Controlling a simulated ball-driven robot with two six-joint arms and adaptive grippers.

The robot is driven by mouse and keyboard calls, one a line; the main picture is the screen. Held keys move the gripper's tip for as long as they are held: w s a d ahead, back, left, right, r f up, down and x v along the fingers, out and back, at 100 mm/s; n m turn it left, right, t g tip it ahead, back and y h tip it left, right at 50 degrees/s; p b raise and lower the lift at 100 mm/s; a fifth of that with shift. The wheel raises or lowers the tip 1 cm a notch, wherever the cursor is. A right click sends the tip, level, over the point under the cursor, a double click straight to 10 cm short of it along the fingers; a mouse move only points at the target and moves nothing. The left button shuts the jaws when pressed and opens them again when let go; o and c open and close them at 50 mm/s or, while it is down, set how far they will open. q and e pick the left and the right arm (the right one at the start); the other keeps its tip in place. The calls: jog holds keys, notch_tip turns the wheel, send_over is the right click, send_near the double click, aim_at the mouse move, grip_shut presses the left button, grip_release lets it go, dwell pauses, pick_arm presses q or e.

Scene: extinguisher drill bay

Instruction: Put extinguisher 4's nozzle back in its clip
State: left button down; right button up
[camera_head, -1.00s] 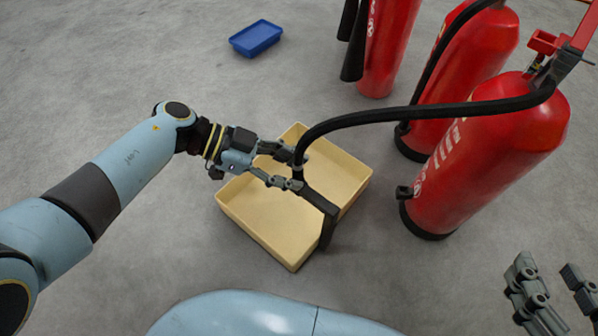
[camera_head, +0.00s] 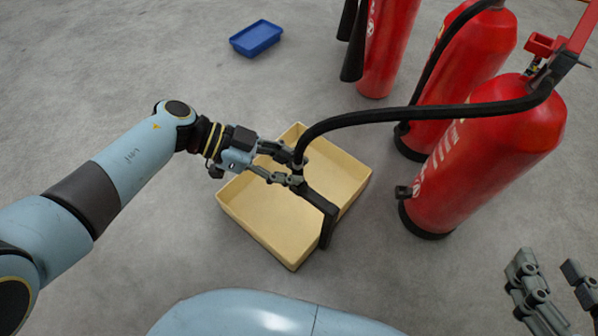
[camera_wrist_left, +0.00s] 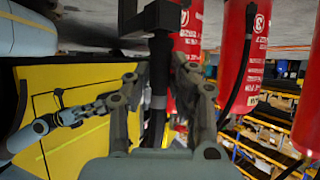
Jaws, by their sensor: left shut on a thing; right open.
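My left gripper (camera_head: 297,172) is shut on the black nozzle (camera_head: 322,212), near where it joins the hose. The nozzle slants down to the right over the tan tray. In the left wrist view the dark nozzle (camera_wrist_left: 160,55) runs between the fingers. The black hose (camera_head: 400,115) arches right to the top of the nearest red extinguisher (camera_head: 490,150); its number is unreadable in the head view. A small black bracket, apparently the clip (camera_head: 403,191), juts from this extinguisher's left side, apart from the nozzle. My right gripper (camera_head: 550,272) is open and empty at lower right.
The tan tray (camera_head: 255,235) lies under the nozzle. Two more red extinguishers, a middle one (camera_head: 478,60) and a far one (camera_head: 390,45), stand behind. A blue tray (camera_head: 256,38) lies at the back. Grey floor between tray and near extinguisher is clear.

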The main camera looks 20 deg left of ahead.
pick_arm(q)
jog(key=shift+r+p, duration=2.1)
jog(key=shift+r, duration=0.15)
pick_arm(e)
jog(key=shift+t, duration=0.4)
jog(key=r, duration=0.2)
jog(key=w+r, duration=0.1)
jog(key=r, duration=0.2)
jog(key=shift+w+r, duration=0.15)
jog(key=shift+r, duration=0.2)
pick_arm(q)
jog(key=shift+f, duration=0.1)
